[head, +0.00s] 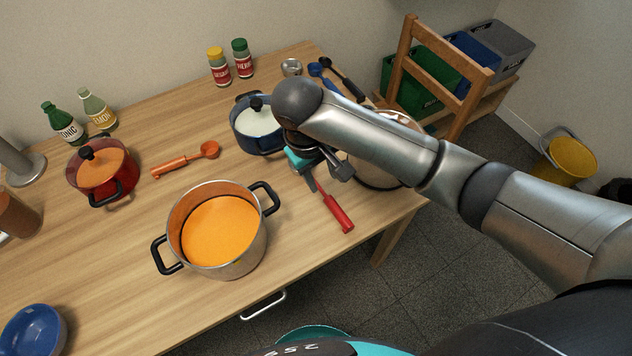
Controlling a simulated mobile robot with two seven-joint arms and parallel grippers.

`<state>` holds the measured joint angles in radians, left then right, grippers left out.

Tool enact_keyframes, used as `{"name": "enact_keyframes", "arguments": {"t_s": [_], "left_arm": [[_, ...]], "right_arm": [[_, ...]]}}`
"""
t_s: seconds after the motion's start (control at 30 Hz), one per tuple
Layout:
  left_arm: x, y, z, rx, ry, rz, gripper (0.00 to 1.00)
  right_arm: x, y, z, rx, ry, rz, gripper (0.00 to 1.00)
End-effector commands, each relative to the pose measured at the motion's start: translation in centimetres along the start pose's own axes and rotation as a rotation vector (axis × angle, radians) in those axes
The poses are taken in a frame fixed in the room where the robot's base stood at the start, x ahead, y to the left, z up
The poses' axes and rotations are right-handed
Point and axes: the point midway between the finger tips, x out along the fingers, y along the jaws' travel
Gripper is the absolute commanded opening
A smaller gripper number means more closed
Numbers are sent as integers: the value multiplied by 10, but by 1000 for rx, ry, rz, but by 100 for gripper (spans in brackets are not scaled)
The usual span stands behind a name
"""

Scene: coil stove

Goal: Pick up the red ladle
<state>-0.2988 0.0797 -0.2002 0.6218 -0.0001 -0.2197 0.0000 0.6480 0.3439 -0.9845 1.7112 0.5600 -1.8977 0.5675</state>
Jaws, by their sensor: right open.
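A utensil with a bright red handle (339,214) lies on the wooden table near its front right edge. My right gripper (322,173) is open and hangs over the upper end of this utensil. I cannot tell whether it touches it. An orange ladle (184,160) lies in the middle of the table, well to the left of my gripper. My left gripper is out of view.
A large steel pot of orange soup (222,232) stands front centre. A blue pot (257,124) and a partly hidden pot (376,182) flank my gripper. A red pot (102,173) stands left. Dark and blue utensils (343,78) lie behind. A wooden chair (452,75) stands right.

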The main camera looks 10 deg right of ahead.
Motion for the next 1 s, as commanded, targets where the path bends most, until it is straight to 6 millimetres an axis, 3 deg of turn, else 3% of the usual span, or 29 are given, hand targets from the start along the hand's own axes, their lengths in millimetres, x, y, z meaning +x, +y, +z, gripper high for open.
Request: {"name": "enact_keyframes", "arguments": {"t_s": [0.4, 0.67, 1.0], "left_arm": [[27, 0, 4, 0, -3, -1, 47], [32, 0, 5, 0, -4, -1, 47], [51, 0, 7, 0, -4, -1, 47]], "right_arm": [[83, 0, 0, 0, -2, 0, 46], [101, 0, -1, -2, 0, 0, 46], [146, 3, -6, -1, 0, 0, 46]]}}
